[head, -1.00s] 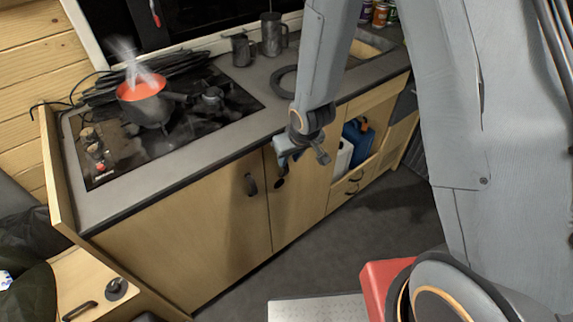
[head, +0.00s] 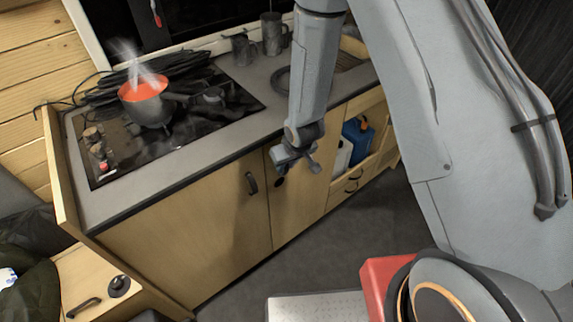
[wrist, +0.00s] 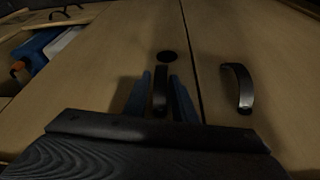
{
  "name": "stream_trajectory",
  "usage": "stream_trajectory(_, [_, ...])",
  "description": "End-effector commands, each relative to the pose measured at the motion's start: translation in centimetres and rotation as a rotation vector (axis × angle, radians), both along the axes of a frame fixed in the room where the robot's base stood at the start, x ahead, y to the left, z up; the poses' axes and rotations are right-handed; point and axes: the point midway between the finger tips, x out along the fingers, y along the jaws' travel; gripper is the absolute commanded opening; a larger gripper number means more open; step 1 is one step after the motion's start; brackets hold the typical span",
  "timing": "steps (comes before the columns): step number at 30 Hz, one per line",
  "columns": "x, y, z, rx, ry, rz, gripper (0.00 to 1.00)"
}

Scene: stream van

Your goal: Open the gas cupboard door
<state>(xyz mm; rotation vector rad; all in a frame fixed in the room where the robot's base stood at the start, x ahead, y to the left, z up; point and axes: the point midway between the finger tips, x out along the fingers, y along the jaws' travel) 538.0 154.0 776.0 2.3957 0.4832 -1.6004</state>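Two pale wooden cupboard doors sit side by side under the counter. The larger left door (head: 180,238) has a dark handle (head: 251,183), which is at the right in the wrist view (wrist: 238,88). The narrower right door (head: 300,205) has a round black fitting (wrist: 166,56). Its dark handle (wrist: 160,92) shows between my fingers in the wrist view. No label tells which is the gas cupboard. Both doors look closed. My gripper (head: 296,162) is in front of the right door, fingers apart on either side of its handle; I cannot tell whether they touch it.
A steaming orange-topped pot (head: 146,103) stands on the hob (head: 195,125). Metal mugs (head: 271,34) stand at the back of the counter. Blue (head: 357,138) and white containers sit in an open compartment right of the doors. The dark floor (head: 335,245) before the doors is clear.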

Motion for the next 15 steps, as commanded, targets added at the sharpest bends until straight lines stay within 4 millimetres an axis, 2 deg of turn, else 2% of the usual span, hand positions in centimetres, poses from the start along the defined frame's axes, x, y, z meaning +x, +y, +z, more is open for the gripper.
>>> stream_trajectory(1, [0.00,0.00,0.01,0.000,0.000,0.000,0.15])
stream_trajectory(3, [-0.01,-0.01,0.01,0.000,0.000,0.000,0.03])
stream_trajectory(4, [-0.01,-0.01,0.01,0.000,0.000,0.000,0.00])
stream_trajectory(15, [0.00,-0.05,0.01,0.001,0.000,-0.002,0.00])
